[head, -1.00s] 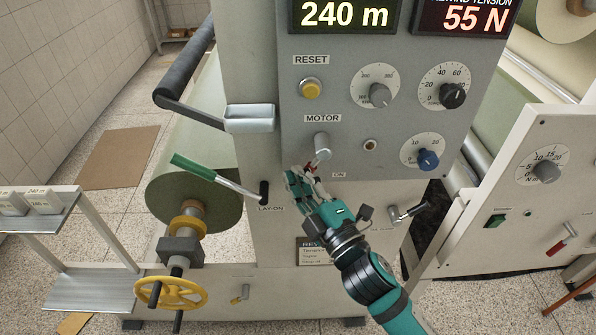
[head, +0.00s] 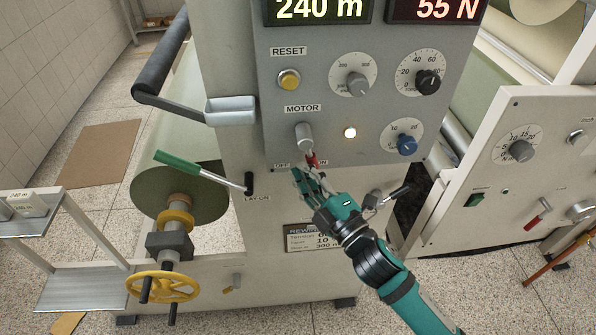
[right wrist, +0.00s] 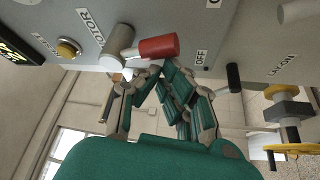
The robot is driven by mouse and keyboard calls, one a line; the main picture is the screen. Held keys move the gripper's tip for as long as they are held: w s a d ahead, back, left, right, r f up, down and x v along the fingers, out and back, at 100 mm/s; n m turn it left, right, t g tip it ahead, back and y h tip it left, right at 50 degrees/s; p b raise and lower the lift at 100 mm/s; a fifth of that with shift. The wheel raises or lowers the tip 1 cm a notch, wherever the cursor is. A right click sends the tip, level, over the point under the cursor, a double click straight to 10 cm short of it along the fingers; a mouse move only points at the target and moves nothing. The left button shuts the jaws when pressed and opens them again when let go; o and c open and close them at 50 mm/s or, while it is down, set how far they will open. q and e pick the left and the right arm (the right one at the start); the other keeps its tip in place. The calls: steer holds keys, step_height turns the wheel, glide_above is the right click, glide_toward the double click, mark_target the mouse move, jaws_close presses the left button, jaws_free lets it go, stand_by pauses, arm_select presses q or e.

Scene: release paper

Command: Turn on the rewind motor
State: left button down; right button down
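The motor switch (head: 305,137) is a grey stub with a red-tipped lever (head: 313,160) on the grey panel, under the MOTOR label. The round lamp (head: 350,132) beside the switch glows. My right gripper (head: 305,178) is just below the lever. In the right wrist view the red lever tip (right wrist: 158,47) lies just beyond my right fingertips (right wrist: 150,73), which are drawn together with nothing seen between them. Whether they touch the lever is unclear. My left gripper is not in view.
The panel also has a yellow reset button (head: 289,79), a black-knobbed dial (head: 428,82) and a blue knob (head: 407,144). A green-handled lever (head: 180,160) sticks out at left above a yellow handwheel (head: 162,287). Another machine panel (head: 540,125) stands at right.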

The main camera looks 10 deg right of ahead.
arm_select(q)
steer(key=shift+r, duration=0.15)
arm_select(e)
steer(key=shift+d, duration=0.45)
steer(key=shift+d+r, duration=0.1)
steer(key=shift+d, duration=0.1)
stand_by(1.0)
